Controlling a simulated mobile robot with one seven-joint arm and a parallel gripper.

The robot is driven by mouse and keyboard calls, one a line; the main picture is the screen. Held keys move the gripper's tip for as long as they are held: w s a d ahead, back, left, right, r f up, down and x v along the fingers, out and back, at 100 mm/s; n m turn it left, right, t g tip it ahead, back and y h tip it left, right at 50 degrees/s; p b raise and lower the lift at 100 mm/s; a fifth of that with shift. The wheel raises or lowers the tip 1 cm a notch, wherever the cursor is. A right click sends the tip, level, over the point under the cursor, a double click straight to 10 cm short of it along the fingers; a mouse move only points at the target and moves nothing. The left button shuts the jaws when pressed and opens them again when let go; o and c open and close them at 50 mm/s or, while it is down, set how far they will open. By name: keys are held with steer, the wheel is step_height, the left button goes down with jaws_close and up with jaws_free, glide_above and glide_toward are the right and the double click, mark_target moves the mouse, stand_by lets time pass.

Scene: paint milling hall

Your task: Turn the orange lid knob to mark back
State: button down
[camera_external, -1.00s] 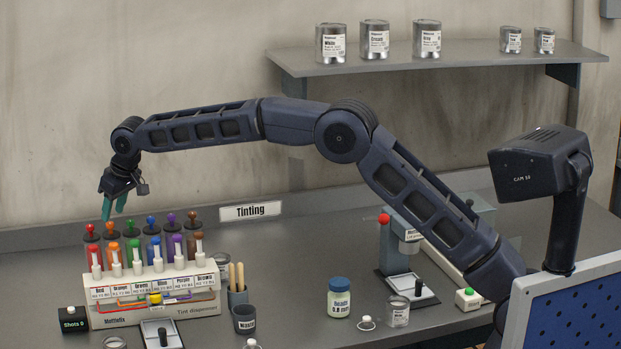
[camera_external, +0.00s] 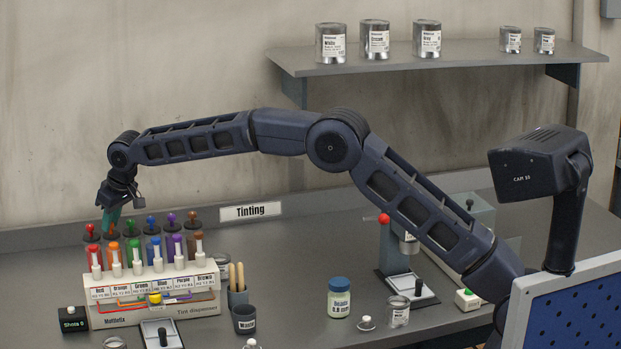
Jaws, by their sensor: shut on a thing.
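The tint dispenser (camera_external: 160,311) stands at the left of the bench, with a row of coloured canisters behind its labelled front. The orange canister (camera_external: 113,250) is second from the left, behind the Orange label. My gripper (camera_external: 111,226) points down over this canister, its teal fingers shut on the orange lid knob. The fingers hide the knob, so its pointer and the marks around it cannot be made out.
The red knob (camera_external: 90,229) and the green knob (camera_external: 131,223) stand close on either side of my gripper. A waste cup (camera_external: 244,319) and a beads jar (camera_external: 339,298) stand to the right.

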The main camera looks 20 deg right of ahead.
steer(key=shift+n, duration=0.4)
steer(key=n, duration=0.1)
steer(key=n+g, duration=0.1)
steer(key=n, duration=0.1)
steer(key=shift+w+d+y, duration=0.15)
steer(key=shift+y, duration=0.25)
steer(key=n+g, duration=0.1)
steer(key=n, duration=0.1)
steer(key=n+g, duration=0.1)
steer(key=n, duration=0.2)
steer(key=shift+w+y, duration=0.15)
steer(key=shift+y, duration=0.15)
steer(key=n+g, duration=0.2)
steer(key=n, duration=0.3)
steer(key=shift+w, duration=0.1)
steer(key=n+g+h, duration=0.1)
steer(key=n, duration=0.3)
steer(key=shift+n+g+h, duration=0.3)
steer(key=shift+n+h, duration=0.1)
steer(key=shift+n, duration=0.1)
steer(key=c, duration=1.3)
jaws_free()
